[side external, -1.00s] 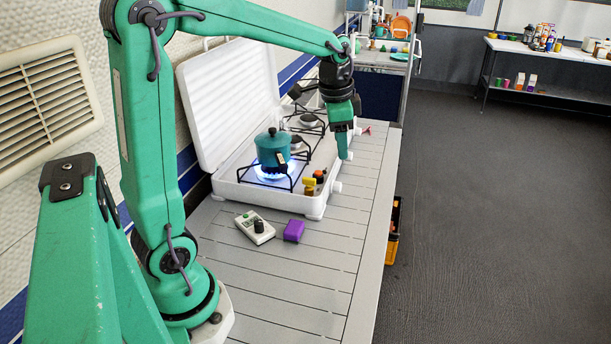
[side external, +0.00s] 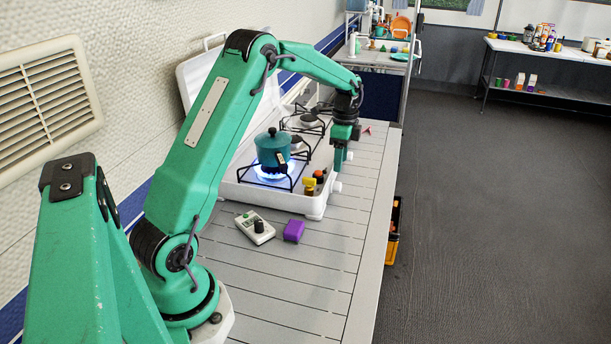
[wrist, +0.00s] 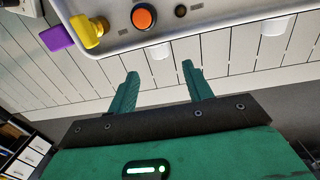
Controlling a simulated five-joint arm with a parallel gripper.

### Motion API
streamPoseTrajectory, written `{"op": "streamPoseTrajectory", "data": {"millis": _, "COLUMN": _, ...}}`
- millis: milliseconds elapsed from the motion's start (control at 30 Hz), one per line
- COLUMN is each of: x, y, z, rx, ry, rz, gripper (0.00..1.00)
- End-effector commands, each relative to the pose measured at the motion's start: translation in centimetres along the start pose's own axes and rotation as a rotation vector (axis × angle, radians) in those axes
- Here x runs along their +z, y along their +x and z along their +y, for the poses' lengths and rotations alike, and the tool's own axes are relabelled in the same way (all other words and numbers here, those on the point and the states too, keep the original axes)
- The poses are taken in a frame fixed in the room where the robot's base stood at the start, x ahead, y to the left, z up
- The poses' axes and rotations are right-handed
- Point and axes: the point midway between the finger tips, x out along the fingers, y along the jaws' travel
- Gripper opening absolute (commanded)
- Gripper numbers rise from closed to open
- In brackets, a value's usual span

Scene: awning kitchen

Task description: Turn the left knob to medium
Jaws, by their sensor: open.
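The white gas stove (side external: 312,208) has white knobs on its front edge. The left knob (side external: 336,187) is the one nearest the side camera; it also shows in the wrist view (wrist: 160,52). A second white knob (wrist: 275,26) lies to its right. My gripper (side external: 338,168) is open and empty, just above the left knob in the side view. In the wrist view my fingers (wrist: 159,70) are spread, with the left knob just beyond the tips and between their lines. I see no contact. The knob's pointer is not readable.
A teal pot (side external: 273,148) stands over a lit blue flame. A yellow item (wrist: 90,30) and an orange-topped item (wrist: 144,17) sit at the stove's near corner. A purple block (side external: 293,231) and a white device (side external: 254,227) lie on the slatted table (side external: 290,290).

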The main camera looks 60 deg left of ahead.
Motion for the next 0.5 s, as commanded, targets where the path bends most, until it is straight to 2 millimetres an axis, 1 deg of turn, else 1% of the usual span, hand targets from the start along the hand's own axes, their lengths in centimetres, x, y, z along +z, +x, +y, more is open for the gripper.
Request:
{"op": "streamPoseTrajectory", "data": {"millis": 267, "x": 0.0, "y": 0.4, "z": 0.0, "rx": 0.002, "ry": 0.001, "rz": -0.001, "gripper": 0.5}}
{"op": "streamPoseTrajectory", "data": {"millis": 367, "x": 0.0, "y": 1.0, "z": 0.0, "rx": 0.001, "ry": 0.0, "rz": 0.0, "gripper": 0.5}}
{"op": "streamPoseTrajectory", "data": {"millis": 500, "x": -0.1, "y": 2.3, "z": 0.1, "rx": 0.002, "ry": 0.0, "rz": -0.001, "gripper": 0.5}}
